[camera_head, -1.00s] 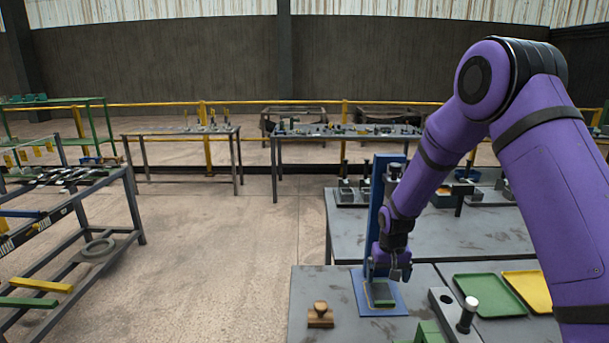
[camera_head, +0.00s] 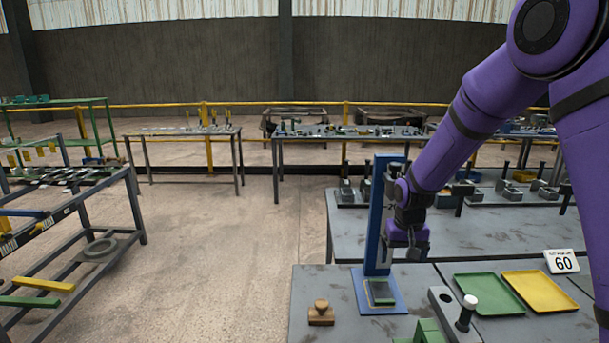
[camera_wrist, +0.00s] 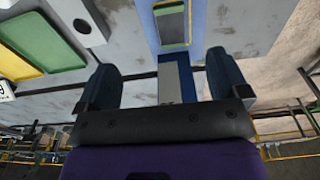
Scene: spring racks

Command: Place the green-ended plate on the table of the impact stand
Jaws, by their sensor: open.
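The impact stand (camera_head: 375,222) is a blue upright column on a blue base at the front table's back-left part. A small grey plate with green at its end (camera_head: 381,292) lies on the stand's low table, above the blue base. The wrist view also shows the plate (camera_wrist: 173,27) on the blue base. My gripper (camera_head: 418,253) is raised to the right of the column, above and apart from the plate. In the wrist view its two dark fingers (camera_wrist: 162,72) are spread, with nothing held between them.
A wooden stamp-like block (camera_head: 321,313) stands left of the stand's base. A grey block with a white-topped post (camera_head: 467,312), a green tray (camera_head: 489,294) and a yellow tray (camera_head: 540,290) lie to the right. A "60" sign (camera_head: 562,262) stands behind them.

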